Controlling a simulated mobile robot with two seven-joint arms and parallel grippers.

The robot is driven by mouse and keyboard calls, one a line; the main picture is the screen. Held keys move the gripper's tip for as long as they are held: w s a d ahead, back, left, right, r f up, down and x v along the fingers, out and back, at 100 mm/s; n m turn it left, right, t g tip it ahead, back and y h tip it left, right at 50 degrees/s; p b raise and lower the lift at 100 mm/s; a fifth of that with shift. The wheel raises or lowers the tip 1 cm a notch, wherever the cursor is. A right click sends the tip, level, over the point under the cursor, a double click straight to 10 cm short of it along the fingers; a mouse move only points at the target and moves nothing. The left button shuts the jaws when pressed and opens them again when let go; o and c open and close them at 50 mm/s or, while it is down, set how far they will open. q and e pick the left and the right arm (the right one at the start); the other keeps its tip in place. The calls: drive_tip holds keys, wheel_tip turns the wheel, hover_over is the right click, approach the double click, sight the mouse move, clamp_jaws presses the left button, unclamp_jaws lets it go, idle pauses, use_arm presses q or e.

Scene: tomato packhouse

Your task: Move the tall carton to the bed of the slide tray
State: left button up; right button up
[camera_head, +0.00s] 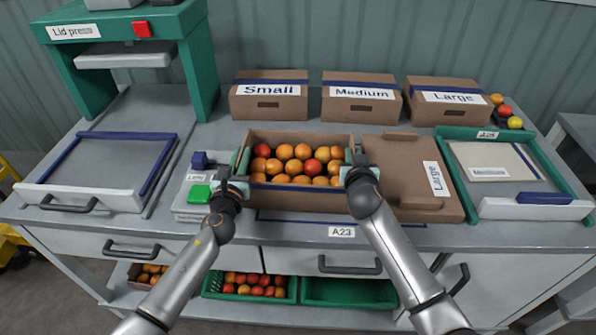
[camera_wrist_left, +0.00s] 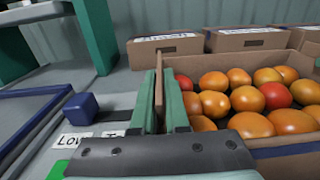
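The open carton (camera_head: 300,197), brown with a blue stripe and filled with orange and red tomatoes, stands on the bench in the middle; its near right side also shows in the left wrist view (camera_wrist_left: 285,150). My left gripper (camera_head: 241,172) is at its left wall. In the left wrist view that wall (camera_wrist_left: 158,92) stands between the two green fingers, which look closed on it. My right gripper (camera_head: 350,166) is at the right wall, its fingers apparently closed there too, though partly hidden. The slide tray (camera_head: 90,197), a grey bed with blue rails and a front handle, is at the left, empty.
The green lid press (camera_head: 198,65) stands behind the slide tray. The Large lid (camera_head: 405,172) is close right. Small, Medium and Large cartons (camera_head: 362,105) line the back.

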use_arm(q)
clamp_jaws()
use_arm(e)
clamp_jaws()
use_arm(q)
drive_tip(key=shift+a, duration=0.1)
idle(0.5)
